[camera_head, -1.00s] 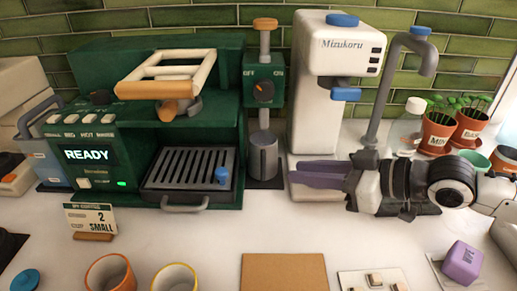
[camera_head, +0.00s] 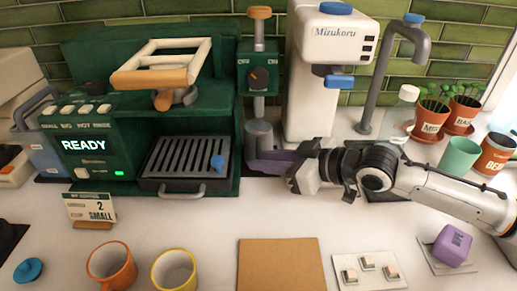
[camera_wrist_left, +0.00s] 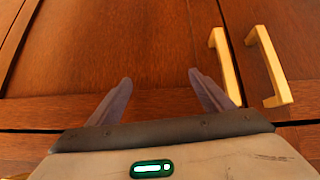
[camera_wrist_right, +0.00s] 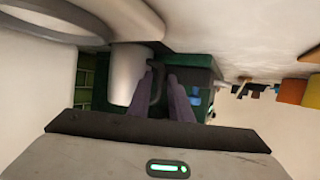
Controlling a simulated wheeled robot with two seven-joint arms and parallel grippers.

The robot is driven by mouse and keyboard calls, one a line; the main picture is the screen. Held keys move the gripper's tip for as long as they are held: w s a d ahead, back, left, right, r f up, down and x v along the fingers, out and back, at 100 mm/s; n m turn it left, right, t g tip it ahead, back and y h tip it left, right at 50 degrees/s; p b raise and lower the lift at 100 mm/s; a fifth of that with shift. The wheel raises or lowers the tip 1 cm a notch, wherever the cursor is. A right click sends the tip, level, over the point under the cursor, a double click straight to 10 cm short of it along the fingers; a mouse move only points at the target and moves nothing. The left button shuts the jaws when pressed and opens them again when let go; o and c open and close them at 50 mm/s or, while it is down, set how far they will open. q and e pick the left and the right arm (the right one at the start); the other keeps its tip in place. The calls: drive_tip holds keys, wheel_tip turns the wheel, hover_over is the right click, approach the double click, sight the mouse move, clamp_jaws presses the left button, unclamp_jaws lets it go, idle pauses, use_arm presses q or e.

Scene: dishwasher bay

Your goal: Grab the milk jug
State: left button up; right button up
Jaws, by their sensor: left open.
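The milk jug (camera_head: 259,134) is a grey metal pitcher standing upright under the steam wand. In the right wrist view the jug (camera_wrist_right: 130,75) is left of the fingers, with its handle side toward them. My right gripper (camera_head: 268,162) reaches in from the right at the jug's lower part. In its wrist view, the right fingers (camera_wrist_right: 164,82) are fairly close together, with the dark handle between or just beside them; I cannot tell whether they grip it. My left gripper (camera_wrist_left: 160,82) is open and empty in front of wooden cabinet doors.
The green coffee machine (camera_head: 140,120) is left of the jug and the white Mizukoru machine (camera_head: 312,100) behind my right wrist. Orange (camera_head: 110,265) and yellow-rimmed (camera_head: 173,270) cups and a brown board (camera_head: 280,265) are in front. Brass handles (camera_wrist_left: 228,65) are near my left gripper.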

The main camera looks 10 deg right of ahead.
clamp_jaws()
drive_tip(key=shift+r, duration=0.1)
drive_tip(key=shift+r, duration=0.1)
drive_tip(key=shift+r, duration=0.5)
drive_tip(key=shift+s+a+r, duration=0.1)
drive_tip(key=shift+s, duration=0.15)
drive_tip(key=s+a, duration=0.1)
drive_tip(key=s, duration=0.3)
drive_tip(key=s+b, duration=0.1)
drive_tip(key=s, duration=0.4)
drive_tip(key=s+a+b, duration=0.1)
drive_tip(key=s, duration=0.3)
drive_tip(key=shift+s+a, duration=0.25)
drive_tip(key=shift+a, duration=0.1)
drive_tip(key=p, duration=0.1)
drive_tip(key=s+p, duration=0.2)
drive_tip(key=p, duration=0.1)
drive_tip(key=shift+s+a+r, duration=0.25)
drive_tip(key=shift+s+a+f+p, duration=0.1)
drive_tip(key=shift+s+p, duration=0.35)
drive_tip(key=shift+p, duration=0.1)
